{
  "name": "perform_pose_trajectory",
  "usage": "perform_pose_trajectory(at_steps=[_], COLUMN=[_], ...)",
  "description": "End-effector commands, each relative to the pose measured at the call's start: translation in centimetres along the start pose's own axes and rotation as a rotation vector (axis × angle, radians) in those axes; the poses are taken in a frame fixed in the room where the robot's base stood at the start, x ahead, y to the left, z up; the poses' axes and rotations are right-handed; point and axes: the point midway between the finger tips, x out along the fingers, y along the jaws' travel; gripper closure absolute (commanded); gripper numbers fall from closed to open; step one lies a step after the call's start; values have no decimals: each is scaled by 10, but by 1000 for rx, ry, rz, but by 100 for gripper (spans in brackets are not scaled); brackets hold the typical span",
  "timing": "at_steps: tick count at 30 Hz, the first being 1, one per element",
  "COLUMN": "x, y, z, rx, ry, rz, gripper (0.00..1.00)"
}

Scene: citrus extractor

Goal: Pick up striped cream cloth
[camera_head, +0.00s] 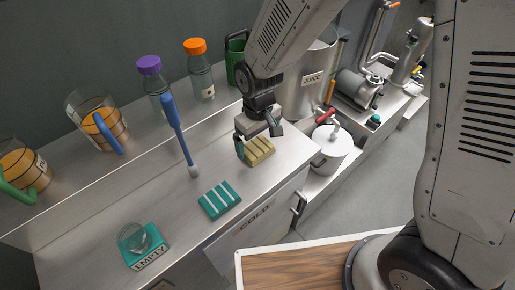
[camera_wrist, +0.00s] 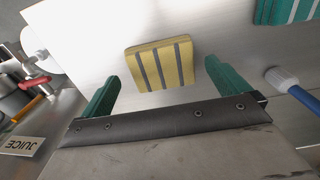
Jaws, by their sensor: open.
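The striped cream cloth (camera_head: 258,151) is a folded, yellowish cream square with grey stripes. It lies flat on the steel counter near the counter's right end. It also shows in the wrist view (camera_wrist: 161,65), ahead of and between my two green-tipped fingers. My gripper (camera_head: 259,143) is open and close above the cloth, with its fingers spread to either side. In the wrist view my gripper (camera_wrist: 162,90) holds nothing, and a gap shows between the fingers and the cloth. The fingers partly hide the cloth's far edge in the head view.
A teal striped cloth (camera_head: 219,199) lies left of the cream cloth. A glass bowl on a teal "EMPTY" block (camera_head: 148,258) is at front left. Bottles (camera_head: 201,76) line the back shelf. A white lidded pot (camera_head: 331,148) stands right.

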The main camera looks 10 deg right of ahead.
Motion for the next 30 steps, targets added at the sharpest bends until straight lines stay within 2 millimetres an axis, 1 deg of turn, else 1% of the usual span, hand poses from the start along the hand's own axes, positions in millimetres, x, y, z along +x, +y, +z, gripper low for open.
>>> perform_pose_trajectory(at_steps=[1,4,7,12,13,14,15,17,18,19,20,26,30], x=[8,18,22,22,22,22,22,21,21,21,21,21,17], y=[0,0,0,0,0,0,0,0,0,0,0,0,0], z=[0,0,0,0,0,0,0,0,0,0,0,0,0], rx=[0,0,0,-1,-1,-1,-1,-1,-1,-1,-1,0,0], ry=[-3,-1,-1,0,0,0,0,0,0,0,1,1,2], rz=[0,0,0,0,0,0,0,0,0,0,0,0,0], gripper=[0,0,0,0,3,11,22,39,41,41,45,45,45])
